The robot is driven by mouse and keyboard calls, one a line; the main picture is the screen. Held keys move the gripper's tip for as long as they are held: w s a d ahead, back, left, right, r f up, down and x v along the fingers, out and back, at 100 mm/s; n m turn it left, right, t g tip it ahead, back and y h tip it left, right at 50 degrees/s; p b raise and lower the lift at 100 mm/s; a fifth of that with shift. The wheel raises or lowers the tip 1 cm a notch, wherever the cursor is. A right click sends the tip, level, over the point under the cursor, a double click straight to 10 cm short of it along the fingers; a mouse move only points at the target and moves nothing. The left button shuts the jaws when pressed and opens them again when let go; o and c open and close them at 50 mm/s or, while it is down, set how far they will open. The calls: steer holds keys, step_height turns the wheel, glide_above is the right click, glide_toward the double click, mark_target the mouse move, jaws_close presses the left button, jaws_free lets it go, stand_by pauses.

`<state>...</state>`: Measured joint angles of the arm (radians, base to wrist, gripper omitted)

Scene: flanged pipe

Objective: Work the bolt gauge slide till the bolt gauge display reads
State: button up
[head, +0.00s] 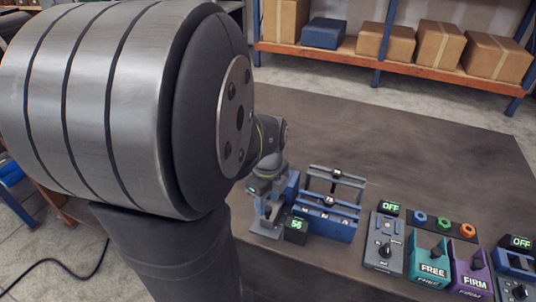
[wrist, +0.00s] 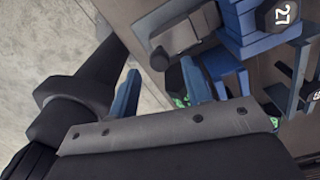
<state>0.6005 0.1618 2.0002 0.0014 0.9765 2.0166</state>
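In the head view a small dark display (head: 297,225) is lit green and reads 56. It stands at the left front of a blue-and-grey fixture, apparently the bolt gauge (head: 288,192). My gripper (head: 266,208) reaches down at the fixture's left side, and its fingertips are hard to make out there. In the wrist view my gripper (wrist: 158,88) has its two blue fingers apart, with a clear gap between them. A dark round knob (wrist: 160,58) and a grey metal block (wrist: 190,33) lie beyond the fingertips. I cannot tell which part is the slide, or whether a finger touches it.
A blue box with rails (head: 328,224) stands right of the display. Further right are a grey knob panel (head: 384,243) marked OFF, a teal FREE box (head: 430,262) and a purple FIRM box (head: 470,270).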

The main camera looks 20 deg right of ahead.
step_height(320, 180, up, 15)
stand_by(0.4)
step_height(320, 180, down, 17)
steer(key=shift+f, duration=0.1)
stand_by(0.8)
